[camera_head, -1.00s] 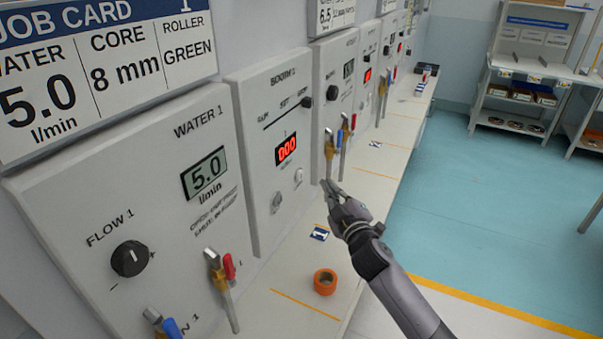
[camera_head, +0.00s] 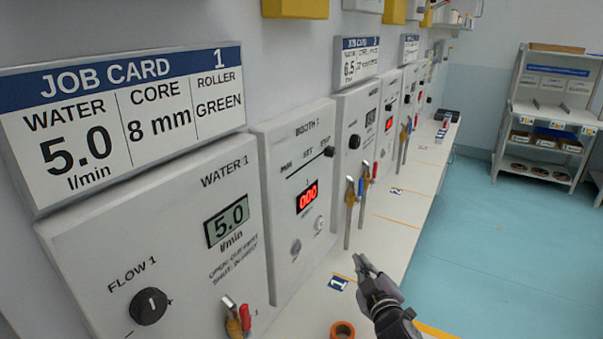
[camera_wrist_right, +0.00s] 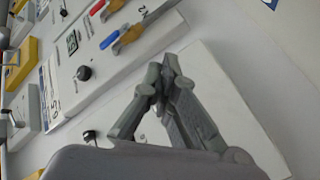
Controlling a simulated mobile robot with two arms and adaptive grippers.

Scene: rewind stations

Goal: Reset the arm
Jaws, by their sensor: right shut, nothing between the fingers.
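My right gripper (camera_head: 368,272) is at the lower middle of the head view, above the counter beside the number 1 tag. Its fingers are closed together and empty; the right wrist view shows the closed fingertips (camera_wrist_right: 165,78) too. It touches nothing that I can make out. The arm behind it runs out of the bottom of the head view. My left gripper is not in view.
The white counter (camera_head: 395,235) runs along the wall panels. An orange ring (camera_head: 342,330) lies on it, partly cut off. The Water 1 panel (camera_head: 180,270) reads 5.0, the Booth 1 panel (camera_head: 285,245) 000. Valves (camera_head: 352,200) stick out. A shelf rack (camera_head: 545,130) stands far right; open floor before it.

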